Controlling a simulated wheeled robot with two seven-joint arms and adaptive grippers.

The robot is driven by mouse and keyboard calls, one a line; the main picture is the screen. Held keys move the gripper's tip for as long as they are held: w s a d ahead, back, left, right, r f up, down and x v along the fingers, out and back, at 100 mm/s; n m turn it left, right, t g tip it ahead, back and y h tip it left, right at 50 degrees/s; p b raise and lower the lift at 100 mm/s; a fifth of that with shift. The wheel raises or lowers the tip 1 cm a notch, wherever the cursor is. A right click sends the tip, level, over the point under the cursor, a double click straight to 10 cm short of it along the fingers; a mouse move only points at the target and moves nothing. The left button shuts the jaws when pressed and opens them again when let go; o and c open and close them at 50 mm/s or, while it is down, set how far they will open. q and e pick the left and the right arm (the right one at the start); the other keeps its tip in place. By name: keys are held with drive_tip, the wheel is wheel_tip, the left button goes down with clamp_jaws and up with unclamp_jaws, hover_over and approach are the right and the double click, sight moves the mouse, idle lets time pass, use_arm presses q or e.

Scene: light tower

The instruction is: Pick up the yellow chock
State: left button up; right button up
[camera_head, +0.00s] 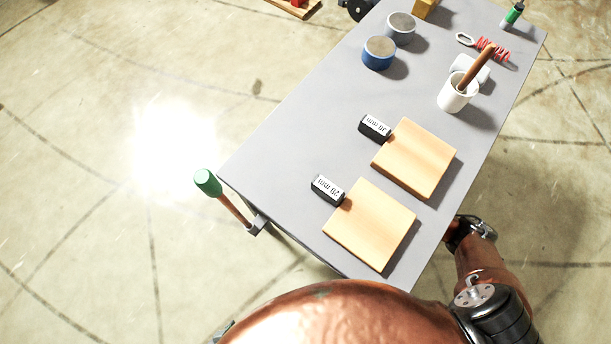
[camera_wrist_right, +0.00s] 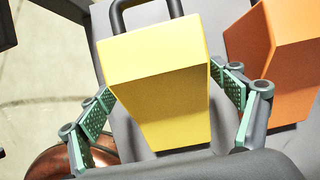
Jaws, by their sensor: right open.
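A yellow chock (camera_wrist_right: 160,85) with a dark looped handle (camera_wrist_right: 145,12) at its top fills the middle of the right wrist view. My right gripper (camera_wrist_right: 162,86) is open, with one green-padded finger on each side of the chock. Whether the pads touch it I cannot tell. In the head view part of my right arm reaches past the table's right edge, and I cannot make out its fingers or this chock there.
An orange chock (camera_wrist_right: 280,55) stands close to the right finger.

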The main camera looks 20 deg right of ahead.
drive_tip(key=shift+s+d, duration=0.15)
drive_tip(key=shift+d, duration=0.1)
drive_tip(key=shift+d+f, duration=0.1)
drive_tip(key=shift+c, duration=0.7)
drive_tip(key=c, duration=1.8)
